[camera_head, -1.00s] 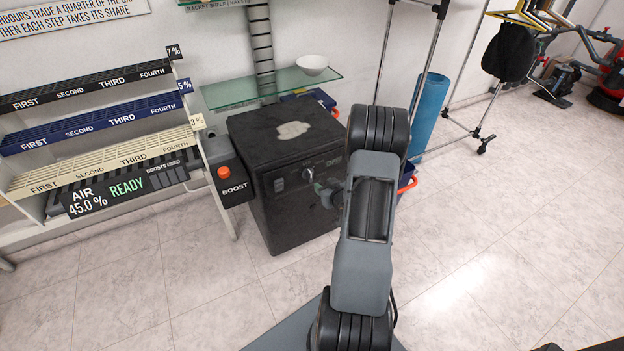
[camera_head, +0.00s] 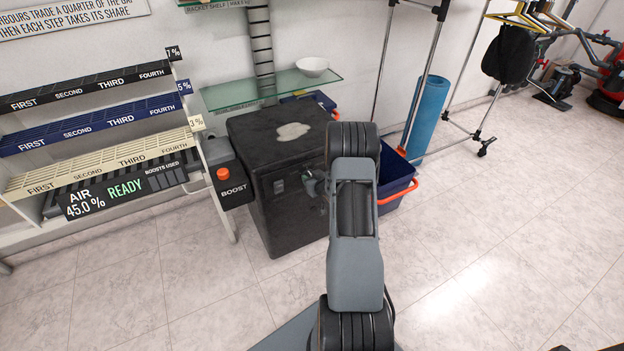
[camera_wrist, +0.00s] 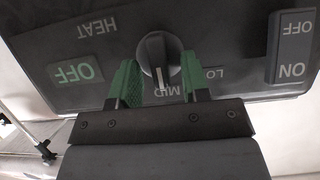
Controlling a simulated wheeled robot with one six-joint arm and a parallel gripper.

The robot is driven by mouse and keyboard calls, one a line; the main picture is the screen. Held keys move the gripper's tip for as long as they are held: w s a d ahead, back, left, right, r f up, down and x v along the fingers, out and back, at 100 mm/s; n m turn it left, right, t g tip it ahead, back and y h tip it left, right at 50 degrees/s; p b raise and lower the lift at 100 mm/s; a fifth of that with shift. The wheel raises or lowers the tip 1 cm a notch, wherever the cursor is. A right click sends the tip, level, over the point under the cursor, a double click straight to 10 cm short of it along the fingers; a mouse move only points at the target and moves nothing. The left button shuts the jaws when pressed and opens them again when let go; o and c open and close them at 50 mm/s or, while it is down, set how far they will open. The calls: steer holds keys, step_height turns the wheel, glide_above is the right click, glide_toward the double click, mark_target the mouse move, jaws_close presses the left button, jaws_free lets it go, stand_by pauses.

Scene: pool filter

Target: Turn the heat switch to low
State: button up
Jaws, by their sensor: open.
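The black box unit (camera_head: 285,215) stands on the floor with its controls on the front face. In the wrist view, which shows the panel upside down, the round black heat knob (camera_wrist: 158,58) has a pale pointer line towards the MID mark. The LO mark (camera_wrist: 211,73) is to its right and a green OFF mark (camera_wrist: 77,71) to its left. My gripper (camera_wrist: 158,82) is open, with green fingers on either side of the knob's lower part. Contact cannot be told. In the head view my gripper (camera_head: 313,184) is at the panel, and my arm hides part of it.
An ON/OFF rocker switch (camera_wrist: 291,47) is on the same panel. A BOOST box with an orange button (camera_head: 222,174) is left of the unit. A glass shelf with a white bowl (camera_head: 312,66) is above. A blue crate (camera_head: 395,184) stands to the right.

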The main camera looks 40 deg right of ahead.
jaws_close()
steer(key=shift+f+b, duration=0.1)
steer(key=shift+b, duration=0.25)
steer(key=n+h+b, duration=0.1)
steer(key=n+b, duration=0.1)
steer(key=b, duration=0.4)
steer(key=n+h+b, duration=0.2)
steer(key=n+b, duration=0.1)
steer(key=b, duration=0.3)
steer(key=a+n+h+b, duration=0.1)
steer(key=n+h+b, duration=0.1)
steer(key=b, duration=0.4)
steer(key=shift+f+n+t+b, duration=0.3)
steer(key=shift+n+t+b, duration=0.1)
steer(key=shift+n, duration=0.3)
steer(key=shift+r+h, duration=0.1)
steer(key=shift+h, duration=0.2)
jaws_free()
